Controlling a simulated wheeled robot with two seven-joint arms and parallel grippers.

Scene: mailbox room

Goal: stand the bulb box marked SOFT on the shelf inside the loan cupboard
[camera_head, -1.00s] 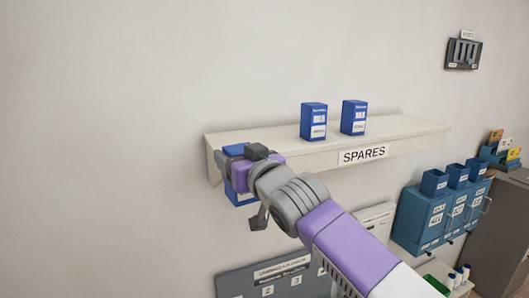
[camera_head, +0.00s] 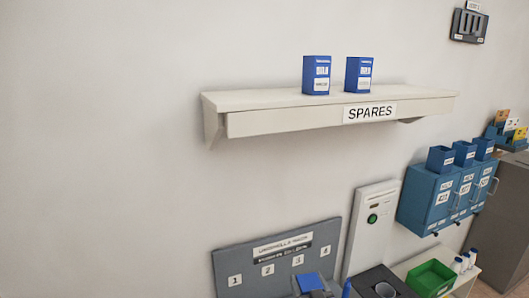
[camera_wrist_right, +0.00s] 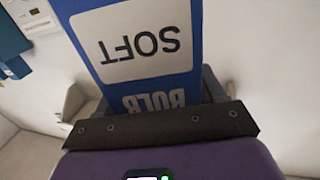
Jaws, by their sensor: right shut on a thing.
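The bulb box marked SOFT (camera_wrist_right: 140,40) is blue with a white label, which reads upside down in the right wrist view. My right gripper (camera_wrist_right: 150,92) is shut on it, with a dark finger showing beside it. In the head view a blue box top (camera_head: 311,282) with dark grey parts around it shows at the bottom edge, probably this box in my right gripper. My left gripper is not in view. A blue wall cupboard (camera_head: 427,205) with several labelled, handled doors hangs at the right; its doors look shut. I cannot read which one is the loan cupboard.
Two blue bulb boxes (camera_head: 316,76) (camera_head: 358,74) stand on the SPARES shelf (camera_head: 250,100). Small blue bins (camera_head: 440,160) sit on the cupboard. A grey numbered panel (camera_head: 250,265), a white panel (camera_head: 372,205) and a green tray (camera_head: 430,278) are lower down. The wall at left is bare.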

